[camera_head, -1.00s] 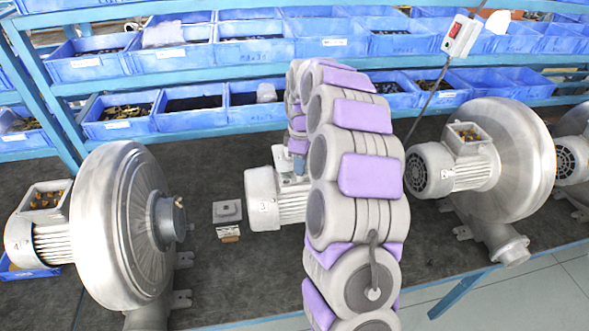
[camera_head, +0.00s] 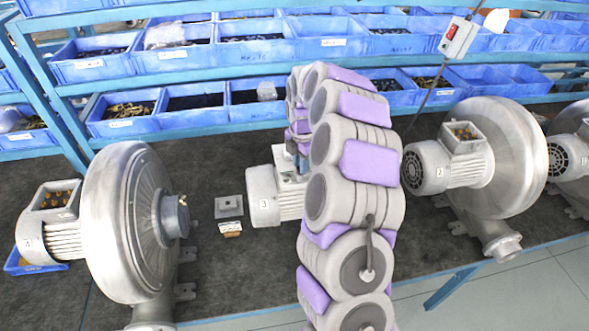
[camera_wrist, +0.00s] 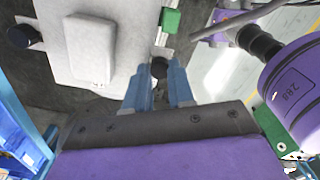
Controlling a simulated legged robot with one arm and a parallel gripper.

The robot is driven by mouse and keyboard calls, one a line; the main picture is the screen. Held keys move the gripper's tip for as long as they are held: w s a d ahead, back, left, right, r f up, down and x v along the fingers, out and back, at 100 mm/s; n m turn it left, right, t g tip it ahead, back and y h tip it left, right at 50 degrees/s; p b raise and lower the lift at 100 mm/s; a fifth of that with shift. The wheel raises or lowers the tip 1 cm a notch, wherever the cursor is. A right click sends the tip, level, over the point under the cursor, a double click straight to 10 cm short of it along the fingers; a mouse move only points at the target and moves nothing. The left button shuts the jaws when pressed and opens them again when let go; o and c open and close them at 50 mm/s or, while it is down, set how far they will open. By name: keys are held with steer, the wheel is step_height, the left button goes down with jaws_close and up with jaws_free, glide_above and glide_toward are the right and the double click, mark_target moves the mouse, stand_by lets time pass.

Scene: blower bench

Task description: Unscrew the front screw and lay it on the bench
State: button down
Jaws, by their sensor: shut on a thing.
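My gripper (camera_wrist: 158,92) has two blue fingers, shut on a dark, round-headed screw (camera_wrist: 159,67) in the wrist view. The screw is at the edge of a pale grey housing (camera_wrist: 90,45) with a raised block. Whether the screw is still seated in its hole cannot be told. A second dark screw (camera_wrist: 22,36) shows at the upper left. In the head view, my gripper (camera_head: 298,150) is over the small motor marked 3 (camera_head: 262,197) on the dark bench (camera_head: 240,285). My arm hides much of that motor, and the held screw is not visible there.
A blower (camera_head: 130,225) stands left and another (camera_head: 512,160) right. A small grey cover (camera_head: 229,206) and a brownish piece (camera_head: 230,229) lie left of the motor. Blue bins (camera_head: 125,115) line the rack behind. A green block (camera_wrist: 170,21) is beyond my fingertips. The front bench is clear.

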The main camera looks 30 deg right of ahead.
steer(key=shift+d+r+n+p, duration=0.1)
steer(key=shift+d+n+p, duration=0.25)
steer(key=shift+n, duration=0.65)
